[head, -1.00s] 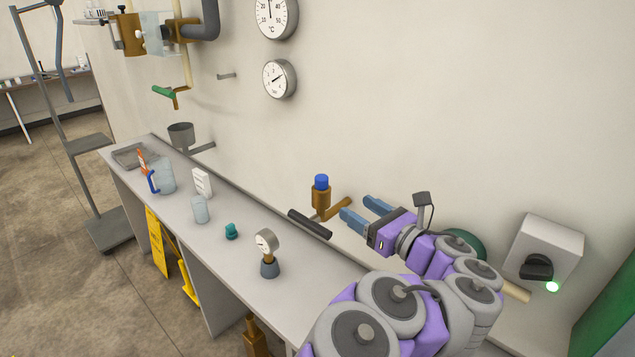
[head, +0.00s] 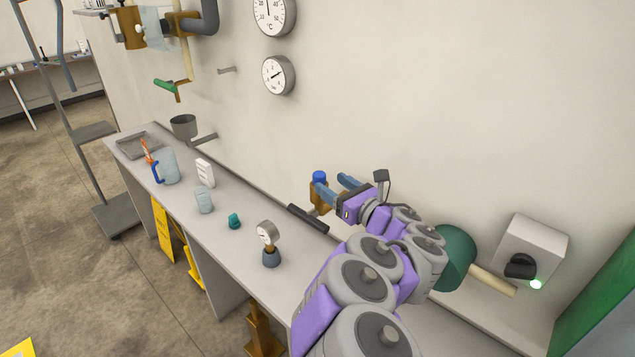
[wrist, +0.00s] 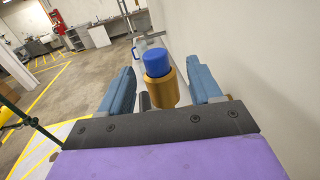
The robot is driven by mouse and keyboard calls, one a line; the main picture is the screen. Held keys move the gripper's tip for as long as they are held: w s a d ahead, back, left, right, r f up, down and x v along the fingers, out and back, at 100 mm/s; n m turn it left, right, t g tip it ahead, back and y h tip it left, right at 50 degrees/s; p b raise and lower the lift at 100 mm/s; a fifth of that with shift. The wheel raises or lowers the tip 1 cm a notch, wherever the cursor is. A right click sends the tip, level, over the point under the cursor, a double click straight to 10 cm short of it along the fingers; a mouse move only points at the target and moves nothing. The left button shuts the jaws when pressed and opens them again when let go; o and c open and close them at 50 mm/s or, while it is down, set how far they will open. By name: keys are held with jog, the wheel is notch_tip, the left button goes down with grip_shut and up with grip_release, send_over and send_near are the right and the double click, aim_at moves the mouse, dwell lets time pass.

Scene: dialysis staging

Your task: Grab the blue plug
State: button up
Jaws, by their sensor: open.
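The blue plug (head: 319,176) sits upright on top of a brass fitting (head: 318,199) near the wall, above the counter. In the wrist view the blue plug (wrist: 157,62) shows as a short blue cylinder on the brass body (wrist: 163,88). My gripper (head: 333,186) is open. In the wrist view its two blue-grey fingers (wrist: 160,85) stand on either side of the fitting and plug, with gaps visible on both sides. In the head view one finger partly covers the brass fitting. The plug is not held.
A black handle (head: 308,219) sits just below the fitting. A small gauge on a grey base (head: 270,257), a teal cap (head: 234,221) and a clear beaker (head: 204,201) stand on the counter (head: 235,259). The wall runs close along the right in the wrist view.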

aim_at(324, 181)
jog(key=x, duration=0.6)
jog(key=shift+s+a+f, duration=0.35)
jog(key=shift+a, duration=0.05)
jog(key=shift+d, duration=0.5)
jog(key=shift+d+r, duration=0.1)
jog(key=shift+d, duration=0.05)
jog(key=shift+c, duration=0.6)
jog(key=shift+a, duration=0.3)
jog(key=c, duration=0.8)
jog(key=shift+d, duration=0.1)
jog(key=shift+c, duration=0.4)
